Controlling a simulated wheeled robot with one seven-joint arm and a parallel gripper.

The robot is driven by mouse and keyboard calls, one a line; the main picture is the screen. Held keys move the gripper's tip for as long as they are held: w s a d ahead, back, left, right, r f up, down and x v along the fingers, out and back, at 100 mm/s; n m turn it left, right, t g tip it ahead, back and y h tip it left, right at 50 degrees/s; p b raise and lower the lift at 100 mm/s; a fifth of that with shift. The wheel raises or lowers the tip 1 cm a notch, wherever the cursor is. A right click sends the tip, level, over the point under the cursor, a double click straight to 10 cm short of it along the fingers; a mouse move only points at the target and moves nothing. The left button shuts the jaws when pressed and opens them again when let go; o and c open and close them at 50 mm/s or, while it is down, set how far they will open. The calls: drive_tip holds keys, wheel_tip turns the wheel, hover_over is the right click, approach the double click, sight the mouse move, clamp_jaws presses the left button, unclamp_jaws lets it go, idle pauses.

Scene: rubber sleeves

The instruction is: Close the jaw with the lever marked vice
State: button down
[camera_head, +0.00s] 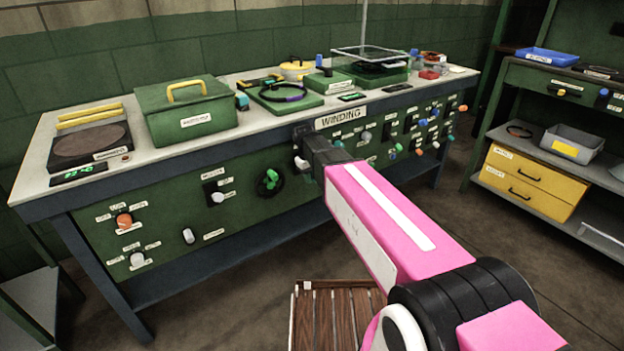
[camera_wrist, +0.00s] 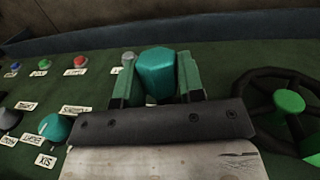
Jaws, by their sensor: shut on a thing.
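My gripper (camera_head: 301,152) is at the green front panel of the bench, just below the WINDING sign. In the wrist view my gripper (camera_wrist: 158,78) has its two green fingers on either side of a teal handle (camera_wrist: 155,72) and is shut on it. The label of this handle is hidden, so I cannot tell whether it reads vice. The jaw it works cannot be made out in either view.
A black handwheel with a green knob (camera_head: 270,181) is close beside my gripper; the wheel (camera_wrist: 262,85) also shows in the wrist view. A teal knob (camera_wrist: 55,127) is on the other side. A wooden slatted platform (camera_head: 335,320) lies below.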

drive_tip(key=shift+r+g, duration=0.35)
drive_tip(key=shift+g, duration=0.05)
drive_tip(key=c, duration=0.7)
unclamp_jaws()
drive_tip(key=shift+c, duration=0.2)
drive_tip(key=shift+r, duration=0.2)
wheel_tip(320, 180, up, 3)
drive_tip(key=shift+r, duration=0.15)
drive_tip(key=s+a+r, duration=0.7)
drive_tip(key=s+a, duration=0.1)
drive_tip(key=shift+s+r, duration=0.15)
drive_tip(key=shift+s, duration=0.15)
